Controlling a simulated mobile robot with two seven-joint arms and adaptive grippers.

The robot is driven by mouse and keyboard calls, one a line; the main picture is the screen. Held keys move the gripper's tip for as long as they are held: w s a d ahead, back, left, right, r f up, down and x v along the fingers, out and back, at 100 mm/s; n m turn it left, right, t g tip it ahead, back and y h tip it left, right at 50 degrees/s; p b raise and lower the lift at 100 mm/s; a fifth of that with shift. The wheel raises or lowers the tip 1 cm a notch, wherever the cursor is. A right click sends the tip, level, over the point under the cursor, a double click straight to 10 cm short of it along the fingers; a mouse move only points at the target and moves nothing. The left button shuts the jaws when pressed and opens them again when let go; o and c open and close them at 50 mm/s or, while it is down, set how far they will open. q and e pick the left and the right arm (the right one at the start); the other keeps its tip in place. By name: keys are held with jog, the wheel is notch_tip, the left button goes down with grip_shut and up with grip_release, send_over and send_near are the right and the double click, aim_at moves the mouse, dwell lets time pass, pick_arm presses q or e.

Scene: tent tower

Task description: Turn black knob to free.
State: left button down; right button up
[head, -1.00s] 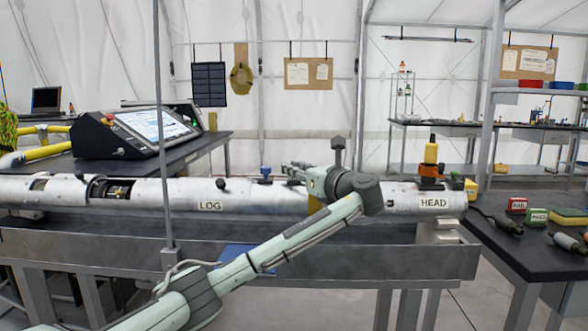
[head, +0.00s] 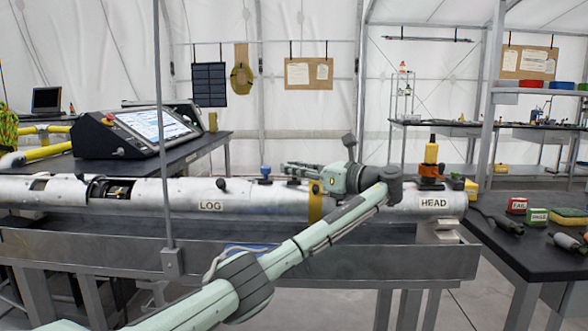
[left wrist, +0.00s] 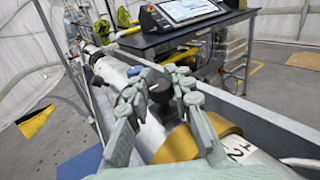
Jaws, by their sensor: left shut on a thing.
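A long silver tube labelled LOG and HEAD (head: 260,195) lies along the grey trough. My left gripper (head: 292,172) is above the tube, just left of its gold band (head: 315,203). In the left wrist view my left gripper (left wrist: 155,85) has its fingers on either side of a black knob (left wrist: 160,92) and is shut on it. A blue knob (head: 265,172) and another black knob (head: 221,184) stand on the tube further left. My right gripper is not in view.
A thin grey post (head: 164,120) rises in front of the tube. An orange and yellow fitting (head: 431,160) stands at the HEAD end. The dark right table (head: 520,255) holds red FAIL and green PASS blocks. A console (head: 140,130) stands behind left.

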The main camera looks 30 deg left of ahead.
pick_arm(q)
jog(key=c, duration=1.6)
grip_release()
jog(key=d, duration=1.2)
jog(key=shift+s, duration=0.15)
